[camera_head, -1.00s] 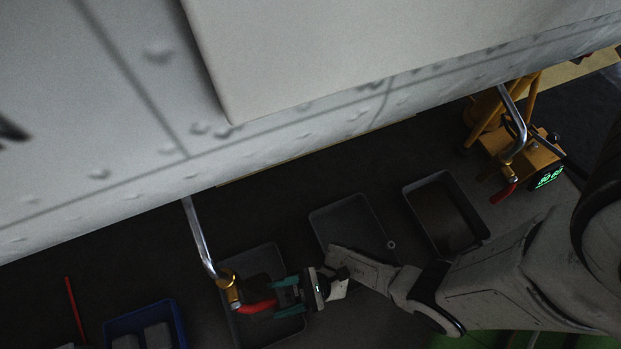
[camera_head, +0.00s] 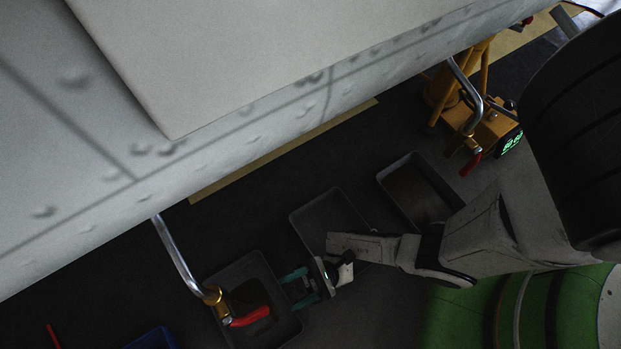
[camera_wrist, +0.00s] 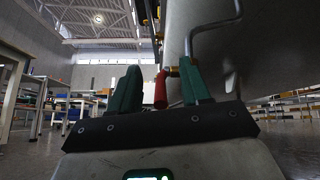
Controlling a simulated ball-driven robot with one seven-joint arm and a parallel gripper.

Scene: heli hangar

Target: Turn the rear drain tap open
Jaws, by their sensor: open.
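A bent metal drain pipe (camera_head: 178,258) hangs from the grey hull at the lower left in the head view. It ends in a brass tap (camera_head: 213,297) with a red handle (camera_head: 250,317) pointing right. My gripper (camera_head: 289,288) is open, its green fingers just right of the handle and apart from it. In the wrist view the red handle (camera_wrist: 161,90) appears between the two fingers (camera_wrist: 160,67), beyond them. A second pipe with a brass tap (camera_head: 473,143) and red handle (camera_head: 470,165) hangs at the upper right. The pictures do not label which tap is rear.
A grey tray (camera_head: 288,337) lies under the left tap. Two more trays, a middle one (camera_head: 297,218) and a right one (camera_head: 385,180), lie on the dark floor. A yellow cart (camera_head: 491,131) with a green display stands behind the right tap. The hull (camera_head: 250,60) overhangs the space.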

